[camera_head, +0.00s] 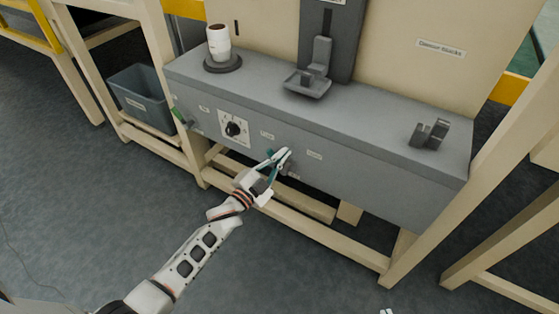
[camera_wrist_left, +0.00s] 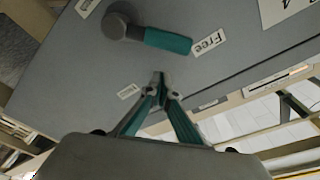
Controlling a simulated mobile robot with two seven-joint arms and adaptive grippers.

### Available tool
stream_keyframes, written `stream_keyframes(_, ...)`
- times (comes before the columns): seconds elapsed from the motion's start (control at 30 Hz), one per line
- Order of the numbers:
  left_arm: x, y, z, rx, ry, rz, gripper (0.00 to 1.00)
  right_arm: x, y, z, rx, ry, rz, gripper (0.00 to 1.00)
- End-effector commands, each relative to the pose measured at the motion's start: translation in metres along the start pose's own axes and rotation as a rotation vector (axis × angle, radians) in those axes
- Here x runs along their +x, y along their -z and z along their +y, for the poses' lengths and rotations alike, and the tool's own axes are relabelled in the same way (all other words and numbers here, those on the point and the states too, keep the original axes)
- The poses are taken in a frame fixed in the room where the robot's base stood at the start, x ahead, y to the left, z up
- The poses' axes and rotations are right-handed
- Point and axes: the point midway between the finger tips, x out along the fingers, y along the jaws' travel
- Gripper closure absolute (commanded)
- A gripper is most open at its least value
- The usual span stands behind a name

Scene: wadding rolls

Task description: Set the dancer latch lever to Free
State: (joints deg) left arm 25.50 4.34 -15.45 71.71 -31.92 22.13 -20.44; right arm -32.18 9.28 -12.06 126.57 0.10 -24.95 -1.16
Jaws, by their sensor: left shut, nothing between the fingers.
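The dancer latch lever shows in the left wrist view as a round grey pivot with a teal grip (camera_wrist_left: 167,41). The grip points right, its end beside the Free label (camera_wrist_left: 208,42). My left gripper (camera_wrist_left: 158,82) is shut and empty, with its tips apart from the grip and below it in that view. In the head view my left gripper (camera_head: 283,154) is at the front panel, right of the dial, and covers much of the lever.
A grey bench (camera_head: 390,135) carries a white roll on a stand (camera_head: 219,42), a dark post with a tray and a small bracket (camera_head: 430,134). A black dial (camera_head: 233,129) sits on the front panel. A grey bin (camera_head: 143,92) stands left. Small white tips show at the bottom edge.

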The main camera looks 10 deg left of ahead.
Motion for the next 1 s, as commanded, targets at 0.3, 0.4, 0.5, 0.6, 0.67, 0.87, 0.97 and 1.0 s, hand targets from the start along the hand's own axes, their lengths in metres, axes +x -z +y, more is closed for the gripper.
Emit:
stream_keyframes(0.3, -0.063, 0.002, -0.003, 0.001, 0.000, -0.001, 1.00, -0.005, -0.008, 0.003, 0.003, -0.009, -0.021, 1.00)
stream_keyframes(0.4, -0.079, 0.002, -0.002, 0.000, 0.000, -0.001, 1.00, -0.005, -0.008, 0.002, 0.007, -0.009, -0.022, 1.00)
stream_keyframes(0.5, -0.090, 0.002, -0.002, 0.000, 0.000, -0.001, 1.00, -0.005, -0.007, 0.002, 0.006, -0.010, -0.022, 1.00)
stream_keyframes(0.6, -0.097, 0.001, -0.002, 0.000, 0.000, -0.001, 1.00, -0.005, -0.007, 0.002, 0.006, -0.010, -0.021, 1.00)
stream_keyframes(0.67, -0.099, 0.001, -0.002, -0.001, 0.000, -0.001, 1.00, -0.005, -0.007, 0.002, 0.005, -0.010, -0.020, 1.00)
stream_keyframes(0.87, -0.100, 0.001, -0.002, -0.001, 0.000, -0.001, 1.00, -0.005, -0.007, 0.002, 0.005, -0.009, -0.021, 1.00)
stream_keyframes(0.97, -0.100, 0.001, -0.002, -0.001, 0.000, -0.001, 1.00, -0.005, -0.007, 0.002, 0.005, -0.009, -0.021, 1.00)
stream_keyframes(1.0, -0.100, 0.001, -0.002, -0.001, 0.000, -0.001, 1.00, -0.004, -0.007, 0.002, 0.005, -0.009, -0.021, 1.00)
